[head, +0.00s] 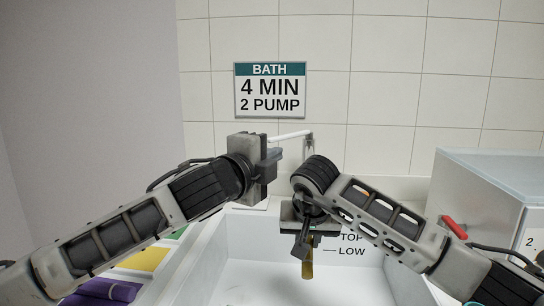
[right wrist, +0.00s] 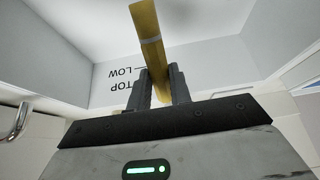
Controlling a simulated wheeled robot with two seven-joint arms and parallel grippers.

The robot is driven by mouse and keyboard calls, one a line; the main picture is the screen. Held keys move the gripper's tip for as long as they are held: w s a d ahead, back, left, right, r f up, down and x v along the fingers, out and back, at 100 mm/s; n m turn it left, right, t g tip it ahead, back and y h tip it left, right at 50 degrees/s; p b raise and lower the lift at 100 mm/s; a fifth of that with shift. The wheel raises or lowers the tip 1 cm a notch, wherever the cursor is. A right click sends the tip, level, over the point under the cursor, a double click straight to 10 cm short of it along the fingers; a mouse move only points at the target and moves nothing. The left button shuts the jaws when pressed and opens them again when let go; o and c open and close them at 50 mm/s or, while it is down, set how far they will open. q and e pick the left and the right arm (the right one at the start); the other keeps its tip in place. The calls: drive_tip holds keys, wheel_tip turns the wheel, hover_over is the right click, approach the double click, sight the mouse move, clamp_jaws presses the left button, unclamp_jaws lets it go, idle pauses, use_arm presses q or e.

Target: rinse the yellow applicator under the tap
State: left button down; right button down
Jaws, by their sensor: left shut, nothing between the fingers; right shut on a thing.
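The yellow applicator (head: 308,268) hangs down from my right gripper (head: 301,250) in the head view, over the white basin. In the right wrist view the applicator (right wrist: 150,35) stands between the two dark fingers of the right gripper (right wrist: 160,88), which are shut on it. The tap (head: 291,136) is a pale spout at the back wall, behind my arms. My left gripper (head: 274,157) is shut and empty, just in front of the tap. I cannot tell whether it touches the tap. I make out no water stream; the right arm hides part of the area below the spout.
The basin (head: 235,258) has TOP and LOW marks on its back wall. A grey metal box (head: 480,190) with a red handle (head: 454,227) stands at the right. Yellow (head: 143,260) and purple (head: 103,291) items lie at the left. A BATH sign (head: 270,90) hangs above.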

drive_tip(key=shift+s, duration=0.1)
drive_tip(key=shift+s+a, duration=0.2)
drive_tip(key=shift+s, duration=1.1)
drive_tip(key=shift+s+a, duration=0.25)
drive_tip(key=shift+s, duration=1)
drive_tip(key=shift+s+a, duration=0.2)
drive_tip(key=shift+s, duration=1.1)
drive_tip(key=shift+r, duration=0.1)
drive_tip(key=p, duration=0.1)
approach(308, 274)
drive_tip(key=shift+s+a, duration=0.2)
drive_tip(key=shift+s, duration=0.95)
drive_tip(key=shift+f, duration=0.2)
